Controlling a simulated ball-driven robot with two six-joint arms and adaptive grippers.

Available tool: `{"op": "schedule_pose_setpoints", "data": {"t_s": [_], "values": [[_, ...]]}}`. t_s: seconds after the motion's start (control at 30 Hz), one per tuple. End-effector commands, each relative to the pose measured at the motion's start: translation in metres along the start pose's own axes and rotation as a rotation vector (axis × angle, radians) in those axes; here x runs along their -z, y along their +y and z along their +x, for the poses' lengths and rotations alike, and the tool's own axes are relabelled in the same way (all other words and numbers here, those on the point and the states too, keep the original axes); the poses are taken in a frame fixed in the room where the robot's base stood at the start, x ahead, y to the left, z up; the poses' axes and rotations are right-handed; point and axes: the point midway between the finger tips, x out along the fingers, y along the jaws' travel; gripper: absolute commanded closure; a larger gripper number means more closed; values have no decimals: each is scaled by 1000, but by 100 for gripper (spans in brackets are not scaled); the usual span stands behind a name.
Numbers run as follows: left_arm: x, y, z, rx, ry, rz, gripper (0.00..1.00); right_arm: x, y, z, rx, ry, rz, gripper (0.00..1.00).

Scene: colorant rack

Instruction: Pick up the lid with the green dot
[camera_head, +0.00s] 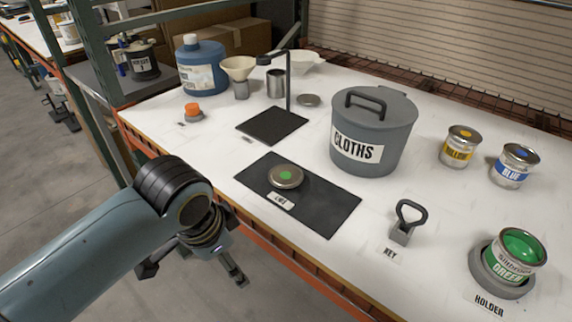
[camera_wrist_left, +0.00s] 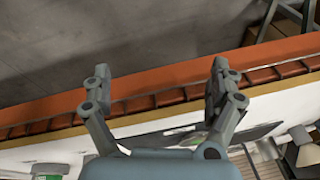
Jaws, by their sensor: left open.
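The lid with the green dot (camera_head: 285,182) is a round metal lid lying flat on a black mat (camera_head: 325,208), behind a small label. My left gripper (camera_head: 194,272) is open and empty in the head view. It hangs in front of the table's front edge, to the left of and nearer than the lid, clear of it. The left wrist view shows the open fingers (camera_wrist_left: 160,82) with the table edge and floor beyond them; I cannot make out the lid there. My right gripper is not in view.
A grey CLOTHS bin (camera_head: 373,130) stands behind the mat. A key (camera_head: 405,225) stands to its right, and an open green paint can (camera_head: 513,258) sits in a holder at far right. A stand with a dark base (camera_head: 272,126) is behind left. The orange table edge (camera_head: 262,232) lies between gripper and mat.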

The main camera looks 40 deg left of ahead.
Motion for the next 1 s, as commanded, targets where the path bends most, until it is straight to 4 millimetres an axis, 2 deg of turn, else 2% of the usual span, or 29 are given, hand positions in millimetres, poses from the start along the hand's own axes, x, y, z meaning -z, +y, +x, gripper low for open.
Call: {"op": "schedule_pose_setpoints", "data": {"t_s": [0.03, 0.13, 0.37, 0.6, 0.7, 0.87, 1.0], "values": [[19, -8, -24, 1, 4, 78, 8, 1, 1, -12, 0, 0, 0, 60], [41, -18, -39, -9, -14, 251, 8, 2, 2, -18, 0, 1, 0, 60], [101, -46, -50, -63, -56, 710, 8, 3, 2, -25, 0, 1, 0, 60], [185, -85, -59, -196, -64, 1340, 8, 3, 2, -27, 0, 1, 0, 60], [208, -96, -66, -247, -48, 1533, 8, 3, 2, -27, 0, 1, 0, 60], [224, -103, -71, -288, -28, 1683, 8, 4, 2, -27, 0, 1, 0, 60], [221, -100, -52, -297, -26, 1702, 8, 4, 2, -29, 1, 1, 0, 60]]}}
